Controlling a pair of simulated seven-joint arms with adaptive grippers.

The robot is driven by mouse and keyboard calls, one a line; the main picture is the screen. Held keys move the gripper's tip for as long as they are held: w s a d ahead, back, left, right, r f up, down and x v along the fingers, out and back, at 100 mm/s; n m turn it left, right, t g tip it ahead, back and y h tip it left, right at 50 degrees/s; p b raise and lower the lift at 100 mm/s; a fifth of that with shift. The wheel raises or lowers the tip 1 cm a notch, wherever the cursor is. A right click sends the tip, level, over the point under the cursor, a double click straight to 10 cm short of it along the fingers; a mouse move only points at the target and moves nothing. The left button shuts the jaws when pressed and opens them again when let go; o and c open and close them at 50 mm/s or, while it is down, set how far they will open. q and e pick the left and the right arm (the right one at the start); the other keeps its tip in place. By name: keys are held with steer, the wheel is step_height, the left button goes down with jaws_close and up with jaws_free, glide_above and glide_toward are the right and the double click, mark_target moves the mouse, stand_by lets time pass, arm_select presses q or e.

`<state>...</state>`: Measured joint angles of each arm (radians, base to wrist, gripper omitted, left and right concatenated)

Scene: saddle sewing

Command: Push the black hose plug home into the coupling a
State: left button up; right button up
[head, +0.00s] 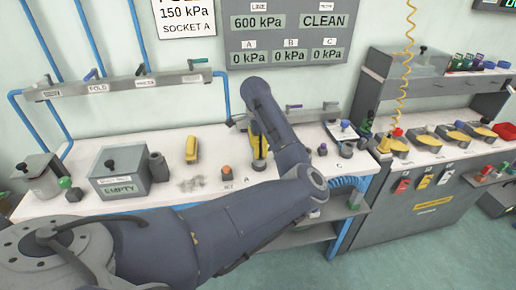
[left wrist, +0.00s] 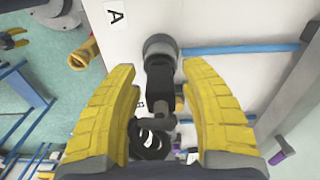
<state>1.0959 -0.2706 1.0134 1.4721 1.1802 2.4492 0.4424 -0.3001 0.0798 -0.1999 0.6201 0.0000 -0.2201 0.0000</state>
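My left gripper (head: 259,152) hangs over the middle of the white bench in the head view, its yellow fingers pointing down. In the left wrist view the left gripper (left wrist: 160,75) has its two yellow fingers spread apart. Between them is a dark grey round fitting (left wrist: 160,45), close to a printed A label (left wrist: 115,14); it looks like coupling A. A black stem-like piece (left wrist: 156,85), perhaps the hose plug, runs from it towards the palm. I see no finger touching it. How deep it sits cannot be told. My right gripper is not in view.
The wall display (head: 290,35) reads 0 kPa for A, B and C. A grey box marked EMPTY (head: 120,177) and a yellow object (head: 192,150) stand left on the bench. An orange-topped fitting (head: 227,172) is left of my gripper. A grey cabinet (head: 430,200) stands right.

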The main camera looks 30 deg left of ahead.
arm_select(q)
step_height(320, 180, up, 12)
steer(key=shift+s+a+r, duration=0.1)
steer(key=shift+a, duration=0.05)
stand_by(0.7)
